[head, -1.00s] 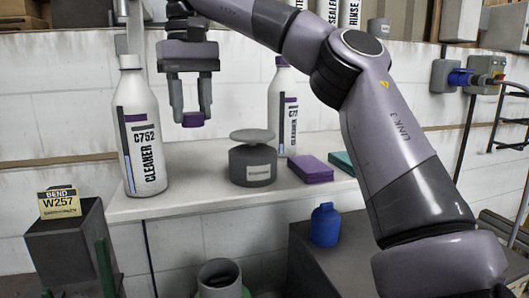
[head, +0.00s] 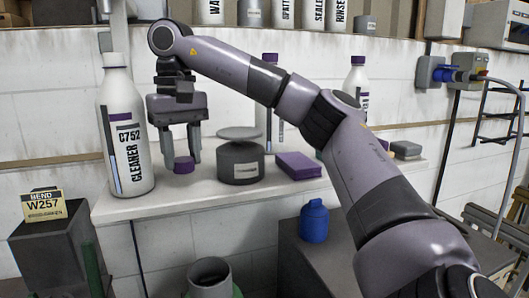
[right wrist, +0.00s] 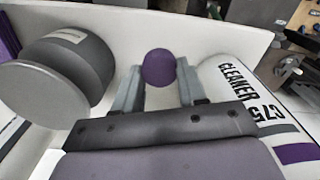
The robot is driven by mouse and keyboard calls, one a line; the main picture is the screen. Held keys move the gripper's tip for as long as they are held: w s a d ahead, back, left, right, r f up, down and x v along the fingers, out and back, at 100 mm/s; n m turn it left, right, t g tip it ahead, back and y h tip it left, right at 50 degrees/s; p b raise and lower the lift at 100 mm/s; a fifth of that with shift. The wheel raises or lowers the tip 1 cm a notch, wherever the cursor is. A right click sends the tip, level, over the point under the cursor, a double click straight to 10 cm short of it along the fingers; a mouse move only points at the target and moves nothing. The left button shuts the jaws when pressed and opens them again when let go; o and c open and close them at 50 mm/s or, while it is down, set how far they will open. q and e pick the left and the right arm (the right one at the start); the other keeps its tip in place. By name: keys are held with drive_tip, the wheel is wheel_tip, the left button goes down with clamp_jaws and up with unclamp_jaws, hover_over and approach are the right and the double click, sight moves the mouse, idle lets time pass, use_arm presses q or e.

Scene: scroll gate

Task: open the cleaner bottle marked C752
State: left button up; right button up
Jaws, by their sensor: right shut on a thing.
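The white cleaner bottle marked C752 (head: 122,135) stands upright on the shelf at the left in the head view. No purple cap sits on its top; the neck is white. In the right wrist view the bottle (right wrist: 245,95) lies at the right edge. My right gripper (head: 182,163) is beside the bottle, to its right, pointing down. It is shut on a purple cap (head: 183,166), held low near the shelf top; I cannot tell whether the cap touches it. The cap also shows between the fingers in the right wrist view (right wrist: 159,68). My left gripper is not in view.
On the shelf (head: 165,205), a dark grey round container (head: 240,165) with a lid-like disc stands right of the gripper, then a purple block (head: 298,165). Other purple-capped bottles stand behind. A blue bottle (head: 314,222) stands lower, on a dark surface.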

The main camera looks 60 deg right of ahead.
sight(183, 159)
drive_tip(key=shift+f, duration=0.5)
drive_tip(key=o, duration=1.2)
drive_tip(key=shift+r, duration=3.6)
